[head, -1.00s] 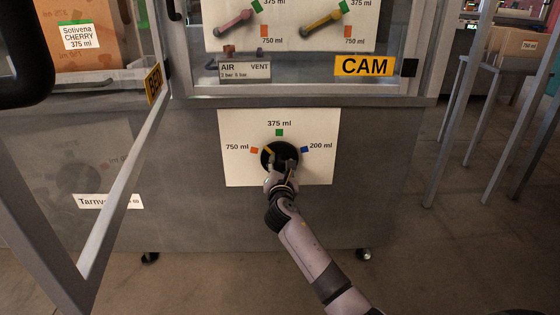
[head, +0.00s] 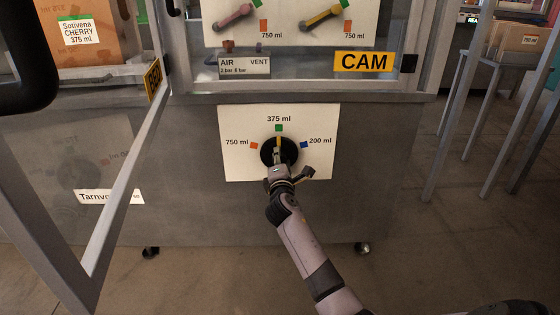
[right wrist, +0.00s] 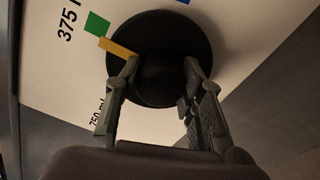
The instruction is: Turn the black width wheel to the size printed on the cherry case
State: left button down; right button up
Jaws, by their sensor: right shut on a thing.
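The black width wheel (head: 291,147) sits on a white plate (head: 236,165) on the machine's front. The plate is marked 750 ml in orange at left, 375 ml in green at top and 200 ml in blue at right. The wheel's yellow pointer (head: 278,141) points up at the green 375 ml mark; it also shows beside the green square in the right wrist view (right wrist: 118,48). My right gripper (right wrist: 160,75) has its fingers on either side of the wheel's dark middle grip. The cherry case (head: 100,13), upper left, has a label reading Sotivena CHERRY 375 ml. My left gripper is not in view.
An open framed door (head: 122,190) stands at left. Metal stand legs (head: 447,135) are at right.

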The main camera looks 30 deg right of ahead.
jog(key=shift+f, duration=0.1)
dwell(0.4)
jog(key=o, duration=1.1)
jog(key=shift+o, duration=0.2)
jog(key=v, duration=1.2)
